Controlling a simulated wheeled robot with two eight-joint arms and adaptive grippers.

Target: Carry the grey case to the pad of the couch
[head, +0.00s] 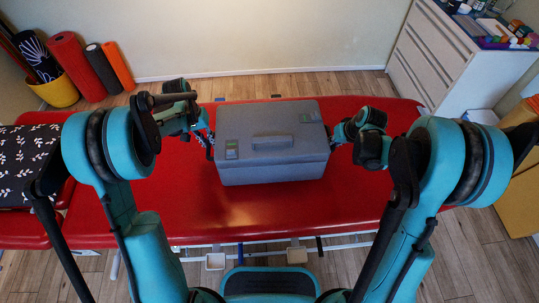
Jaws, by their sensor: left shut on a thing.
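The grey case (270,165) is in the middle of the head view, upright with its lid shut and a handle on top. It is over the red pad of the couch (300,215); I cannot tell whether it rests on the pad or hangs just above it. My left gripper (208,143) is shut on the left end of the case. My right gripper (335,135) is at the right end of the case, its fingertips mostly hidden, so its grip is not clear.
A dark leaf-patterned cushion (25,165) lies on the couch's left end. Rolled mats (75,60) and a yellow basket (58,90) stand behind at left. A white drawer cabinet (435,60) stands at back right. The red pad is bare in front of the case.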

